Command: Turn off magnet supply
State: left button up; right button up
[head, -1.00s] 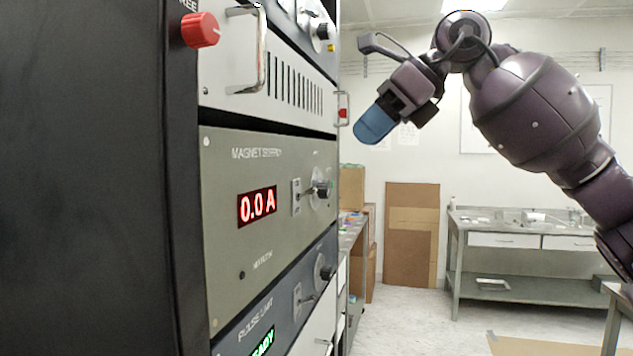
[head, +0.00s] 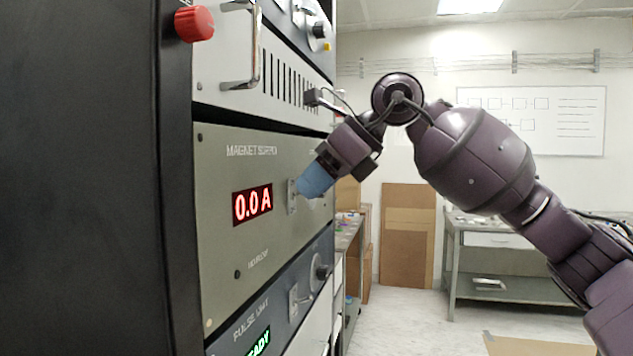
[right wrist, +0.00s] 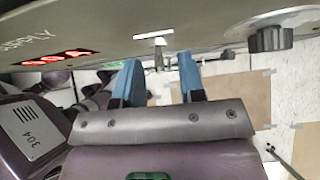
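The magnet supply (head: 285,240) is a grey-green rack panel with a red display (head: 253,205) reading 0.0 A. Its toggle switch (head: 292,198) is mostly hidden behind my right gripper (head: 308,188) in the head view. In the right wrist view, the switch lever (right wrist: 158,55) sticks out from a pale plate. There the two blue fingers of my right gripper (right wrist: 158,72) are apart, with the lever in line with the gap between them. Whether the fingers touch it cannot be told. The supply's dark knob (right wrist: 270,38) is beside the switch. My left gripper is not in view.
The pulse unit (head: 225,345) with a green display sits below the supply. A vented panel with a metal handle (head: 240,45) and a red button (head: 194,24) are above. A workbench (head: 450,240) stands behind, with open floor before it.

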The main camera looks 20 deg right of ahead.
jog(key=shift+c, duration=0.5)
grip_shut()
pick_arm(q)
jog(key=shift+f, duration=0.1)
